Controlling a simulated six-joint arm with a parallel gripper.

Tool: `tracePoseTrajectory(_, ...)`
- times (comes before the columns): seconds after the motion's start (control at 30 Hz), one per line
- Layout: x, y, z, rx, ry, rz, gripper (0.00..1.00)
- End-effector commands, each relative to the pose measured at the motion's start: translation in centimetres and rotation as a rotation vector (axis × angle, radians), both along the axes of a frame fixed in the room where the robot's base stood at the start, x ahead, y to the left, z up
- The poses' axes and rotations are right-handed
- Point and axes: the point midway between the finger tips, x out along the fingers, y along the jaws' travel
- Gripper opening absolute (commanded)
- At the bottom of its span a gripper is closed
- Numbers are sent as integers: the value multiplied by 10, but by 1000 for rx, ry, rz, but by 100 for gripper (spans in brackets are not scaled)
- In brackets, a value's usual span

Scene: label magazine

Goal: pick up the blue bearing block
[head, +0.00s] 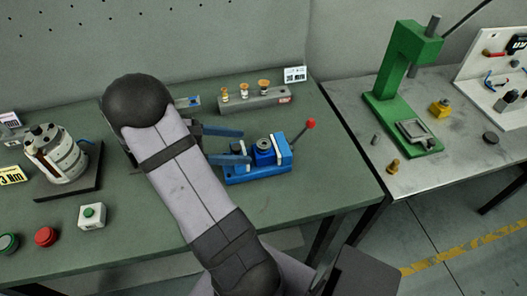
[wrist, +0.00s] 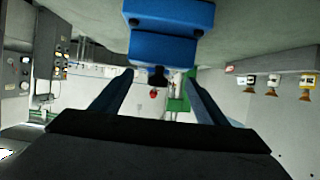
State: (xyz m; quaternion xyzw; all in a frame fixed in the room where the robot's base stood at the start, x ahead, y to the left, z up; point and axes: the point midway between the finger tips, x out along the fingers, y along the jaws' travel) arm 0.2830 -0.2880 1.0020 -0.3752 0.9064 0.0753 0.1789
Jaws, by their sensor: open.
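The blue bearing block (head: 264,158) sits in a blue clamp fixture (head: 258,176) on the green bench, with a dark round bearing on top. The fixture has pale jaws and a lever with a red knob (head: 311,124). My gripper (head: 247,146) is open and empty, its two dark blue fingers reaching right toward the block. In the head view the near finger overlaps the fixture's left end. In the wrist view, which looks upside down, blue bodies fill the top centre, between and beyond my open fingertips (wrist: 158,76). I cannot tell there whether a finger touches the block.
A grey rack (head: 256,102) with several small stamps stands behind the fixture. A motor-like unit (head: 58,165) and push buttons (head: 92,215) are on the left. A green press (head: 402,75) stands on the right-hand table. The bench front right of my arm is clear.

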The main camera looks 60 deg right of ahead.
Motion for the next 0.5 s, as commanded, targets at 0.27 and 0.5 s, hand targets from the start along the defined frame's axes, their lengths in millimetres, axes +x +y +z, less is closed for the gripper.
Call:
tracePoseTrajectory(0.27,-9,-8,-5,0,-3,-1,67)
tracePoseTrajectory(0.5,-25,-20,-9,2,2,-3,67)
